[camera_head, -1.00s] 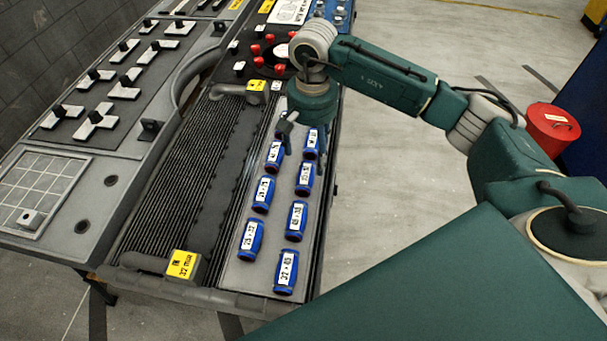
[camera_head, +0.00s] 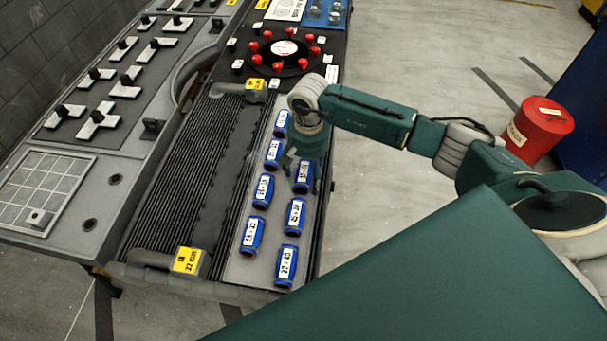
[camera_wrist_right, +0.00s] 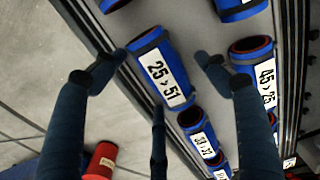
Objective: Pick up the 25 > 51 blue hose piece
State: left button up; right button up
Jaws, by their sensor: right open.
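The 25 > 51 blue hose piece (camera_wrist_right: 158,72) lies on the grey tray strip, its white label readable in the right wrist view. My right gripper (camera_wrist_right: 160,66) is open, with one finger on each side of this piece and a third dark finger showing below it. I see no firm contact. In the head view my right gripper (camera_head: 302,170) is over the right column of hose pieces. The blue piece just under it (camera_head: 302,182) is partly covered by the fingers, and its label is hard to read there. My left gripper is not in view.
A 45 > 25 piece (camera_wrist_right: 262,75) lies close beside the right finger, with smaller blue pieces (camera_wrist_right: 200,135) beyond. Other blue pieces (camera_head: 252,236) lie in two columns. A red bin (camera_head: 540,125) stands on the open floor at right.

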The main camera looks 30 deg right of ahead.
jog(key=c, duration=1.3)
jog(key=shift+c, duration=0.2)
jog(key=shift+r, duration=0.1)
